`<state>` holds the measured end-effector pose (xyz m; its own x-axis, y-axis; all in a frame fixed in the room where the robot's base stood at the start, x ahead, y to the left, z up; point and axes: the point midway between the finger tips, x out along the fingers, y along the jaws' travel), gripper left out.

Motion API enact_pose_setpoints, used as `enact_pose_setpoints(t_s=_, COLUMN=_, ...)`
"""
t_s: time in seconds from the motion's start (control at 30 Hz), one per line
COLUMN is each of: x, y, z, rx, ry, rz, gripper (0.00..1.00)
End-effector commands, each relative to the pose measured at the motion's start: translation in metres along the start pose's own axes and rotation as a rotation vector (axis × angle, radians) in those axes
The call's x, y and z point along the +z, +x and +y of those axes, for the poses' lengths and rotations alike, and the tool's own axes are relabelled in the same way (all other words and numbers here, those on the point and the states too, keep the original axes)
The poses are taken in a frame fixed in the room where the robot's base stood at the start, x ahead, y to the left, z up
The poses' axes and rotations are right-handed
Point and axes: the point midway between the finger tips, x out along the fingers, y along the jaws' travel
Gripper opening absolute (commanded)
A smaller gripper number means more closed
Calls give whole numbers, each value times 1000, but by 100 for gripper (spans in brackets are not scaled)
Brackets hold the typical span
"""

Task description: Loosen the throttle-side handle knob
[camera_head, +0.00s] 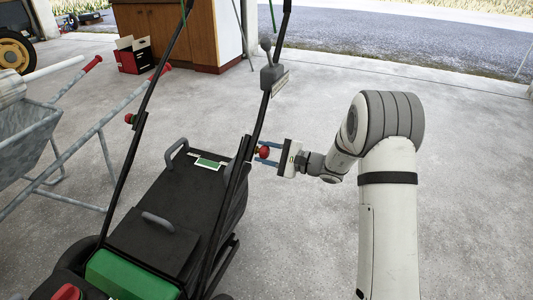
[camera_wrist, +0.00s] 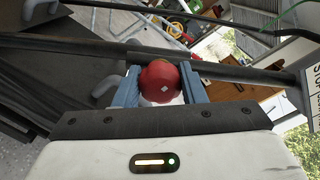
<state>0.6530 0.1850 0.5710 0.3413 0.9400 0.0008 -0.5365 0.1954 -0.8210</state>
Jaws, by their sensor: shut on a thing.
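The throttle-side handle knob is a round red knob (camera_head: 264,152) on the right-hand handlebar of the lawnmower (camera_head: 150,235). The throttle lever (camera_head: 267,49) sits higher on that same bar. My gripper (camera_head: 267,153) reaches in from the right, with its blue fingers on either side of the knob. In the wrist view the red knob (camera_wrist: 160,82) sits between the two blue fingers (camera_wrist: 160,88), which are shut on it. The knob hides the bolt and part of the black bar behind it. A second red knob (camera_head: 129,118) is on the left-hand bar.
A grey wheelbarrow (camera_head: 30,135) with red-gripped handles stands left of the mower. A wooden cabinet (camera_head: 180,30) and a red-black box (camera_head: 132,55) stand behind. The concrete floor around my arm and to the right is clear.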

Motion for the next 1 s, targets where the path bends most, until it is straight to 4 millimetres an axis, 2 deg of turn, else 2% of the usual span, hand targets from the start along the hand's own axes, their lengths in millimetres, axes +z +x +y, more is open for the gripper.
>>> enact_pose_setpoints(t_s=0.23, x=2, y=3, z=1, rx=3, ry=-1, rz=-6, gripper=14)
enact_pose_setpoints(t_s=0.27, x=2, y=3, z=1, rx=3, ry=-1, rz=-6, gripper=38)
enact_pose_setpoints(t_s=0.53, x=1, y=1, z=0, rx=1, ry=0, rz=-3, gripper=59)
enact_pose_setpoints(t_s=0.8, x=1, y=-2, z=-1, rx=0, ry=1, rz=-1, gripper=59)
enact_pose_setpoints(t_s=1.0, x=2, y=-31, z=-3, rx=-2, ry=2, rz=2, gripper=59)
